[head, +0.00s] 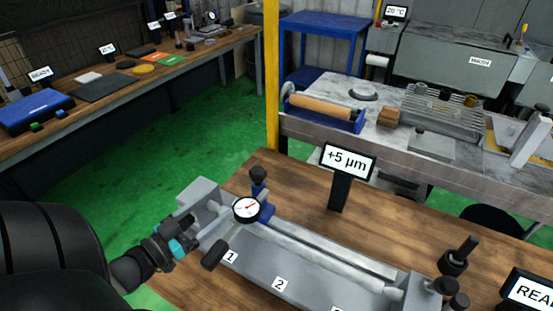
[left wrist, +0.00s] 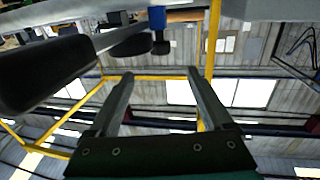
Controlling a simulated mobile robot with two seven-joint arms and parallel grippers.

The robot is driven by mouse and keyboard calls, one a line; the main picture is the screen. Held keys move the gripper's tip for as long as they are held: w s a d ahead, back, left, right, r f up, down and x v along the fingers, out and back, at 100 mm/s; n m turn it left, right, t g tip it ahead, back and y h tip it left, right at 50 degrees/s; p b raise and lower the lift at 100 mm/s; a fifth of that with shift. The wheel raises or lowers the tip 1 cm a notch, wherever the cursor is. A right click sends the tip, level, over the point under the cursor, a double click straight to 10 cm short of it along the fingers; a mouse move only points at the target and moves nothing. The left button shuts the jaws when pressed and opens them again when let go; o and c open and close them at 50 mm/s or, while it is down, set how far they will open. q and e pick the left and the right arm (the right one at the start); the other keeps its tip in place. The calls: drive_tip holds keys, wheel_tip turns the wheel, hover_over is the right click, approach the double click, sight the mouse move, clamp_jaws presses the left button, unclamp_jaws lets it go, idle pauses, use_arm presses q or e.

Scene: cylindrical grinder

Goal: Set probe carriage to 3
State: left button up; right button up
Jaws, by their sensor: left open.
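The probe carriage (head: 265,212) is a blue block with a round white dial gauge (head: 246,208) and a dark knob on top. It sits on the grey bench rail (head: 320,262), near the left end, closest to label 1 (head: 232,257). Label 2 (head: 280,284) lies further right; a third label is cut off at the bottom edge. A black handle (head: 214,254) sticks out towards me beside label 1. My left gripper (head: 188,232) is left of the handle, apart from it; its two spread fingers show empty in the left wrist view (left wrist: 162,85). My right gripper is out of view.
A display reading +5 µm (head: 347,161) stands behind the rail. Another sign (head: 530,291) and a black knob (head: 459,257) are at the right. A yellow post (head: 272,80) rises behind the wooden table (head: 395,225). Dark parts hang near my fingers in the wrist view.

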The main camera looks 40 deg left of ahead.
sight(252, 177)
use_arm(q)
drive_tip(key=w, duration=0.8)
drive_tip(key=w+d, duration=0.1)
drive_tip(key=w, duration=0.4)
drive_tip(key=shift+w+r+b, duration=0.1)
drive_tip(key=shift+b, duration=0.25)
drive_tip(key=shift+w, duration=1.1)
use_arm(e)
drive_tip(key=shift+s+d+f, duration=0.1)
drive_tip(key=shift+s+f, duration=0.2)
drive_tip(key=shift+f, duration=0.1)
use_arm(q)
drive_tip(key=shift+c, duration=0.3)
drive_tip(key=shift+d, duration=0.1)
clamp_jaws()
